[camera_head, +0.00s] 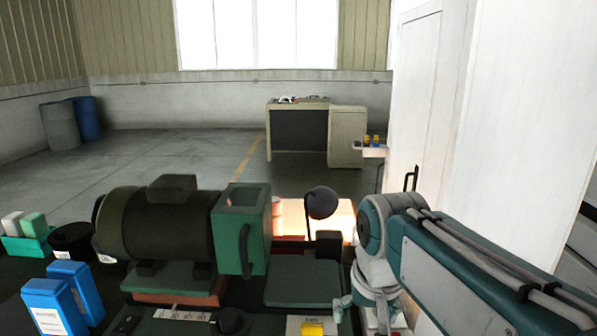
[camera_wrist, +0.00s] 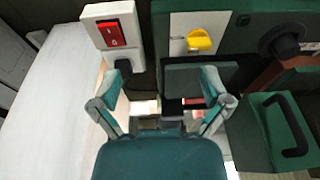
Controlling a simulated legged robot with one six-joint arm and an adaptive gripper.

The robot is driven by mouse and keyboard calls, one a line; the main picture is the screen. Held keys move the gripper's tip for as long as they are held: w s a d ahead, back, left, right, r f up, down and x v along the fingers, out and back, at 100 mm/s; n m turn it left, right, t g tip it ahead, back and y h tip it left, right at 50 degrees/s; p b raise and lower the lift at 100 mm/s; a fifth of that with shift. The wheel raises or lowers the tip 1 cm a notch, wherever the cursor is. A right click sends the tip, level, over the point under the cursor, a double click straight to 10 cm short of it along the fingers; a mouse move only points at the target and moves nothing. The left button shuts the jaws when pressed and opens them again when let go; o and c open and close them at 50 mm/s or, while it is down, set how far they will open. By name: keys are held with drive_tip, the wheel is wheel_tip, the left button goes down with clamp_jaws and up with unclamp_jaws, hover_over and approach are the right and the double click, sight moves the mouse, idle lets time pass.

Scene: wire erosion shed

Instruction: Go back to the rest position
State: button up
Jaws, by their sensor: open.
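My gripper (camera_wrist: 162,82) shows in the wrist view with its two teal and grey fingers spread wide apart. Nothing is held between them. It hangs over the green machine's front, near a grey panel with a yellow knob (camera_wrist: 201,41) and a white box with a red rocker switch (camera_wrist: 109,32). In the head view my teal and grey arm reaches in from the lower right.
A green machine (camera_head: 240,232) with a dark motor (camera_head: 155,222) fills the bench. Blue boxes (camera_head: 75,285), a black tub (camera_head: 73,238) and a teal tray (camera_head: 22,245) stand left. A white cabinet (camera_head: 440,90) rises close to the arm at right. Open floor lies beyond, toward a desk (camera_head: 347,138).

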drive_tip(key=s+d+f+t, duration=0.3)
drive_tip(key=s+d+f, duration=0.2)
drive_tip(key=s, duration=0.5)
drive_tip(key=shift+s+d+f, duration=0.15)
drive_tip(key=shift+s+f, duration=0.15)
drive_tip(key=shift+f, duration=0.15)
